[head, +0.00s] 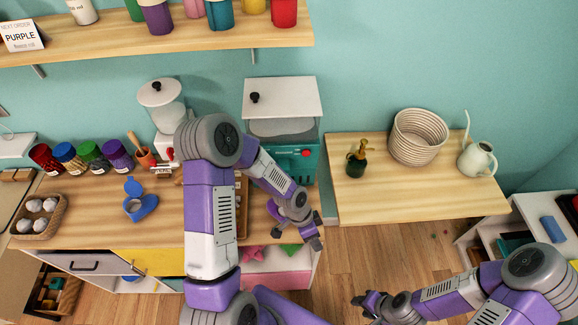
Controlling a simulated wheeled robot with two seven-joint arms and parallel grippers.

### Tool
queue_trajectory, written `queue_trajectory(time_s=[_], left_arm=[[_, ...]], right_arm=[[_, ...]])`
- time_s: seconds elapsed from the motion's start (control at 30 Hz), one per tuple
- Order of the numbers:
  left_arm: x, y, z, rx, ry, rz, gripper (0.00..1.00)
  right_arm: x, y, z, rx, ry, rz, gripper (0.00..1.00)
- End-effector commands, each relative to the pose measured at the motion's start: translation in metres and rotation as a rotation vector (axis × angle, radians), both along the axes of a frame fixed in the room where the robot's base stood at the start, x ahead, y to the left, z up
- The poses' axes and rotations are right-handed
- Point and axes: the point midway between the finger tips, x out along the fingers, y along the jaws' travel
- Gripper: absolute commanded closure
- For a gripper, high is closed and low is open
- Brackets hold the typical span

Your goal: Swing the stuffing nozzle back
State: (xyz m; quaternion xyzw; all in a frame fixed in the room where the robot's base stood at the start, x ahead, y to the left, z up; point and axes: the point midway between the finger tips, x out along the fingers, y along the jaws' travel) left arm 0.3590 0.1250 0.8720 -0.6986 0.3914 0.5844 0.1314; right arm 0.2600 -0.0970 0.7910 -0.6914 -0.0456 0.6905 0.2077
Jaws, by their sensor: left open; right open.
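A stuffing machine with a clear hopper and white lid (160,93) stands at the back of the wooden counter. A red part (168,154), which may be its nozzle, shows low on its front, just left of my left arm. My arm hides the machine's right side, so I cannot tell which way the nozzle points. My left gripper (298,226) is open and empty over the counter's right front edge, well to the right of the machine. My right gripper (366,304) is open and empty over the floor at the bottom, far from the machine.
A teal machine (308,165) with a white lid stands behind my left gripper. Several colored jars (88,155), an egg-like tray (38,216) and a blue tape-like item (140,205) occupy the counter's left. A right table (410,200) holds a basket (417,138) and watering can (478,160).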

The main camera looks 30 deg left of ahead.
Motion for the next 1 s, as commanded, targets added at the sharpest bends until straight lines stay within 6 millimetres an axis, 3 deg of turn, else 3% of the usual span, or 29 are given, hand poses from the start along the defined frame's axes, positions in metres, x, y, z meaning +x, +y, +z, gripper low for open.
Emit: queue_trajectory(time_s=[0.03,0.2,0.3,0.4,0.57,1.0], left_arm=[[0.020,0.017,0.046,0.040,-0.074,-0.152,0.48],[0.052,0.077,0.140,0.211,-0.201,-0.647,0.48],[0.059,0.107,0.182,0.296,-0.216,-0.836,0.48],[0.062,0.125,0.208,0.349,-0.210,-0.954,0.48],[0.061,0.136,0.211,0.375,-0.199,-1.020,0.48],[0.061,0.135,0.148,0.371,-0.198,-1.020,0.48]], right_arm=[[0.000,0.000,0.024,0.000,0.000,0.000,0.57],[0.000,0.000,0.053,0.000,0.000,0.000,0.57],[0.000,0.000,0.063,0.000,0.000,0.000,0.57],[0.000,0.000,0.069,0.000,0.000,0.000,0.57],[0.000,0.000,0.069,0.000,0.000,0.000,0.57],[0.000,0.000,0.062,0.000,0.000,0.000,0.57]])
